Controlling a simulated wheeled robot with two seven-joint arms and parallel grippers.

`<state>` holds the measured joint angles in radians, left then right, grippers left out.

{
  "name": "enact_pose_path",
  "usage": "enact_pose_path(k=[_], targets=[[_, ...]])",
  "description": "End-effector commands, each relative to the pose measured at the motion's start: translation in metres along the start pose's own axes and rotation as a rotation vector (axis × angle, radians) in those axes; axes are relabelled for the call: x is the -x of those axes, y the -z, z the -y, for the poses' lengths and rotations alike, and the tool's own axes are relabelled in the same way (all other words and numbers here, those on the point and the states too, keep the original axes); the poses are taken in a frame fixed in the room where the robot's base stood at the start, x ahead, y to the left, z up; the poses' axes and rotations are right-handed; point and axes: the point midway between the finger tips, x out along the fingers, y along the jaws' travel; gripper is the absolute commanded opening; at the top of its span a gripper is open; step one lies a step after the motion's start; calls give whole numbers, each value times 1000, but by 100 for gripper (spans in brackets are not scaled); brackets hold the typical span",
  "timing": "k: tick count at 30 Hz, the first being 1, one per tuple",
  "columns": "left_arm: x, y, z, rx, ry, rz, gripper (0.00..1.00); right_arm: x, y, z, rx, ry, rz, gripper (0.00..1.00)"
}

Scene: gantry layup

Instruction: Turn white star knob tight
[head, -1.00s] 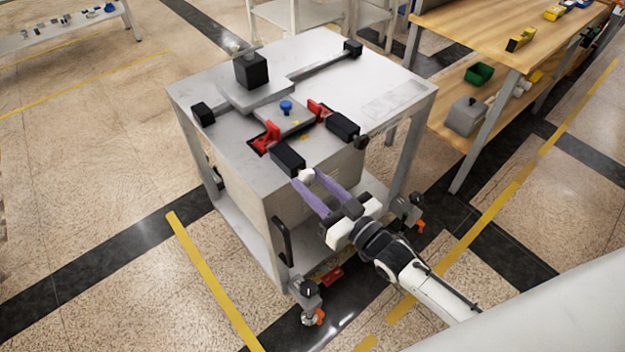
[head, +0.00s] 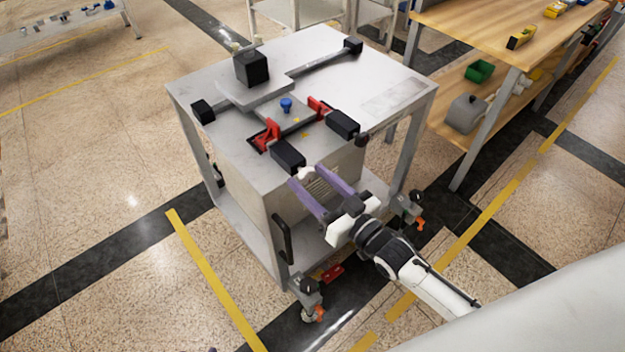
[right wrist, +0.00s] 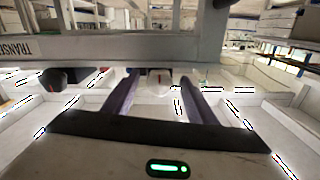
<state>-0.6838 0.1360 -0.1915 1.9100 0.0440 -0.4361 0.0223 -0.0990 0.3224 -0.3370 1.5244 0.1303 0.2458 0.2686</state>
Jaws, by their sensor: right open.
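The white star knob (head: 304,173) sits at the front end of a black clamp block (head: 288,156), by the near edge of the cart top. My right gripper (head: 307,176) is open, with its two purple fingers pointing at the knob from the front. In the right wrist view the white knob (right wrist: 158,80) shows between the open fingertips (right wrist: 159,75), with a gap to each finger. The knob's arms are too small to make out. My left gripper is not in view.
The grey cart top (head: 385,85) also holds red clamps (head: 268,135), a blue knob (head: 286,105) and a second black block (head: 343,124). A black handle (head: 283,240) is on the cart's near side. A wooden bench (head: 470,35) stands at the right.

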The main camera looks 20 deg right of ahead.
Motion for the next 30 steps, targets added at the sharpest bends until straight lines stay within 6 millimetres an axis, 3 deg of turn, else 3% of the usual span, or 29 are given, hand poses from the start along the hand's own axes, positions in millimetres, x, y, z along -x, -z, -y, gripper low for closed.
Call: enact_pose_path(k=[5, 18, 24, 30], targets=[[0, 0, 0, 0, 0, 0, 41, 8, -1, 0, 0, 0, 2, 52], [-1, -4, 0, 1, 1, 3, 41, 87, -1, 0, 0, 0, 3, 52], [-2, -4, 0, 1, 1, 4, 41, 102, 0, 0, 0, 0, 0, 52], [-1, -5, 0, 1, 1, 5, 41, 103, 0, 0, 0, 0, 0, 52]])
